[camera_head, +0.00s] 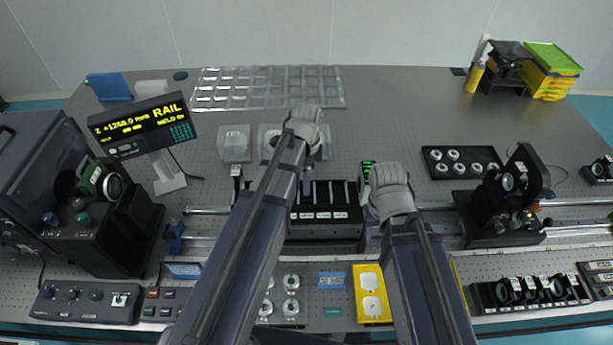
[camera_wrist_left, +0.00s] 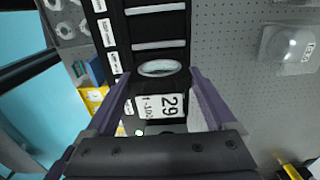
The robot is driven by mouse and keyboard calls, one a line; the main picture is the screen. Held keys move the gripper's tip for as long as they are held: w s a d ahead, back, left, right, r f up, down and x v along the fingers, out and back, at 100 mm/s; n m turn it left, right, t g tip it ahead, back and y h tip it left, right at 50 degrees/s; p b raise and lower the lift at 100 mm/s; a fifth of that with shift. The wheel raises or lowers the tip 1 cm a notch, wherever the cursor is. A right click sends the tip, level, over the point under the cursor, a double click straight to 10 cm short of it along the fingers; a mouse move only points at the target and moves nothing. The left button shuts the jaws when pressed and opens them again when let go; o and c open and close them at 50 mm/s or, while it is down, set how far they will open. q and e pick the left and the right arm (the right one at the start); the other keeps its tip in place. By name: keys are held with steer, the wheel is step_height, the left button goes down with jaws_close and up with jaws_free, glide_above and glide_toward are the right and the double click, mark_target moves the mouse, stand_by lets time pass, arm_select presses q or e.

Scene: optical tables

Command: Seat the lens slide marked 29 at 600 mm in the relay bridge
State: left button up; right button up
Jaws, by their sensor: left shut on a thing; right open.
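The lens slide marked 29 (camera_wrist_left: 162,104) is a black holder with a white label and a round lens at its top. In the left wrist view it sits between the two purple fingers of my left gripper (camera_wrist_left: 160,92), which is shut on it. A black slotted rack with white labels, which looks like the relay bridge (camera_wrist_left: 118,62), lies just beyond the slide; the label text is too small to read. In the head view my left gripper (camera_head: 306,178) is over the back of this bridge (camera_head: 328,229) and hides the slide. My right gripper (camera_head: 388,192) is open by its right end.
A display (camera_head: 143,124) reading RAIL and HELD stands at left. Rails (camera_head: 435,207) run either side of the bridge. Lens mounts (camera_head: 500,205) stand at right. A yellow tray (camera_head: 371,312) and round parts lie in front. Clear lens cases (camera_head: 234,143) lie behind.

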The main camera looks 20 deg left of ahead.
arm_select(q)
steer(key=shift+f, duration=0.25)
steer(key=o, duration=1.3)
steer(key=shift+c, duration=0.2)
steer(key=shift+r, duration=0.15)
steer(key=shift+r+p, duration=4.9)
steer(key=shift+r, duration=0.05)
